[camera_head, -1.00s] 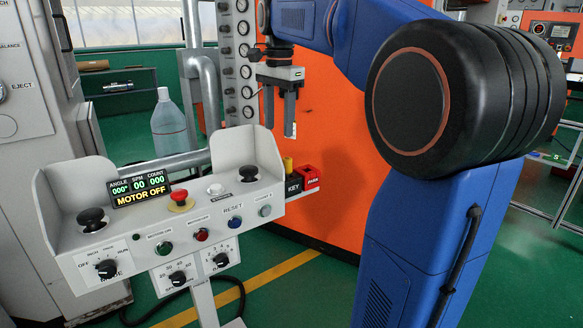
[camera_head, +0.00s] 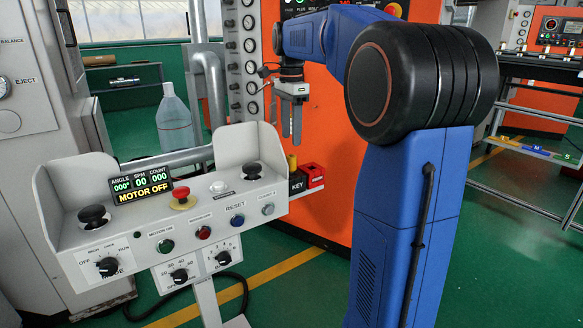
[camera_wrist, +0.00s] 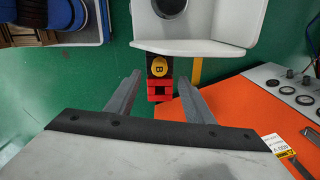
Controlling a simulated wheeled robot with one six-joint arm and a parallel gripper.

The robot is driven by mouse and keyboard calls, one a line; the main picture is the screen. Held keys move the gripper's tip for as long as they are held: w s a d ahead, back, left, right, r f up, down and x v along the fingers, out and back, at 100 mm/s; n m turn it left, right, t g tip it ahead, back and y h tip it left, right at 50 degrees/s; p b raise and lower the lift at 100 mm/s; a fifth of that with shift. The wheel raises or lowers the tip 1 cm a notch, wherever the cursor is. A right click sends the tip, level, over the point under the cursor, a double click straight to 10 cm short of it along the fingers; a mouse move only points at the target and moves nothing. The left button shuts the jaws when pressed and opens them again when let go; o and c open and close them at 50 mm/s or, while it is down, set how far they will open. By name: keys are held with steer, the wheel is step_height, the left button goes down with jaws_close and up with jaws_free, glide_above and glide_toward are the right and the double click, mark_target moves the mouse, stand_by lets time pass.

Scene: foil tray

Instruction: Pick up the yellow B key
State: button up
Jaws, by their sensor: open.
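The yellow B key (camera_wrist: 158,67) shows in the wrist view as a round yellow head marked B, on a black block next to a red holder (camera_wrist: 160,90). In the head view the key (camera_head: 292,161) stands upright at the right end of the control console, beside the red holder (camera_head: 313,175) and behind a KEY label. My gripper (camera_head: 291,141) is open and empty, pointing down above the key in the head view. In the wrist view my gripper (camera_wrist: 160,77) has its two fingers apart, one on each side of the key and holder. The key's lower part is hidden.
The console (camera_head: 138,230) with knobs, buttons and raised side walls stands just left of the key. An orange cabinet (camera_head: 335,215) rises behind it. A clear bottle (camera_head: 174,125) stands farther back. Green floor is open at the front right.

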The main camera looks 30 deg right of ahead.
mark_target(291, 156)
steer(key=shift+s+f, duration=0.1)
steer(key=shift+f, duration=4.15)
steer(key=shift+c, duration=0.2)
steer(key=c, duration=1.1)
steer(key=shift+r, duration=0.15)
steer(key=shift+r, duration=7.6)
steer(key=shift+d, duration=0.1)
